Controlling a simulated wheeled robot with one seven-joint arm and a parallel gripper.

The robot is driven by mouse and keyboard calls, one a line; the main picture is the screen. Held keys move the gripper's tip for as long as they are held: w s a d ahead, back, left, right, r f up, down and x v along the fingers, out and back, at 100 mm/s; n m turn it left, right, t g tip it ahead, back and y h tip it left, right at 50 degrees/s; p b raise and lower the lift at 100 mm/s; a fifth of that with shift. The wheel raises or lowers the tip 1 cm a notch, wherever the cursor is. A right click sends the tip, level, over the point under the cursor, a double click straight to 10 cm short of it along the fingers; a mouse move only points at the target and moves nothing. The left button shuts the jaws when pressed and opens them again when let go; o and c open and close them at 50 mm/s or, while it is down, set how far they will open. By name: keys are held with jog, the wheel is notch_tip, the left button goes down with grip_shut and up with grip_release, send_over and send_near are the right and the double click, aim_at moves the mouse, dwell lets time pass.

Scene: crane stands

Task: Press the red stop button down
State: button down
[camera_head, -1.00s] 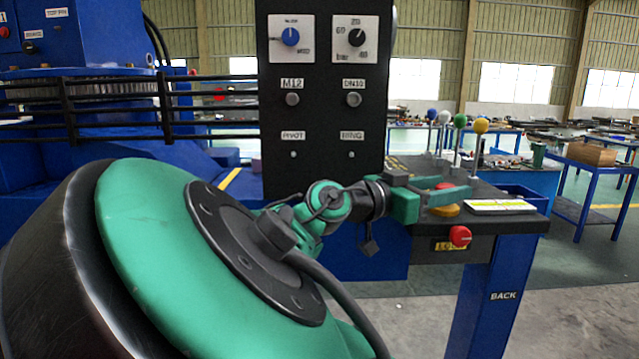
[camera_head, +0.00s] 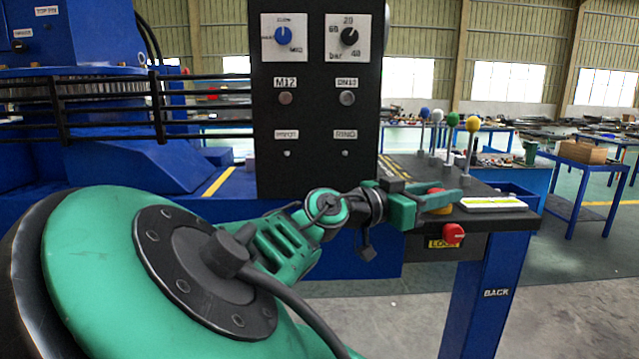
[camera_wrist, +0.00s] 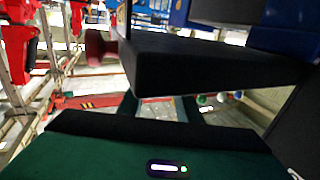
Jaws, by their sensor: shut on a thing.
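The red stop button (camera_head: 436,191) sits on a yellow round base at the near edge of the dark console top (camera_head: 503,218). My gripper (camera_head: 455,193) reaches in from the left, low over the console. Its green fingers lie on either side of the button and are shut on it, hiding part of it. In the wrist view my fingers (camera_wrist: 158,108) point away under a dark block's edge; the button cannot be made out there.
A red knob (camera_head: 453,234) with a LOCK label is on the console front just below my gripper. Several ball-topped levers (camera_head: 473,124) stand behind. A white-yellow strip (camera_head: 492,203) lies to the right. A tall black panel (camera_head: 317,110) rises behind my arm.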

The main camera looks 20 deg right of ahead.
jog(key=shift+w+a+f, duration=0.1)
jog(key=shift+w+f, duration=0.05)
jog(key=shift+f, duration=0.05)
jog(key=c, duration=1.3)
grip_release()
jog(key=shift+w, duration=0.1)
jog(key=shift+c, duration=0.2)
jog(key=shift+a, duration=0.35)
jog(key=s+a, duration=0.1)
jog(key=a, duration=0.9)
jog(key=shift+s+d, duration=0.1)
jog(key=shift+s, duration=0.05)
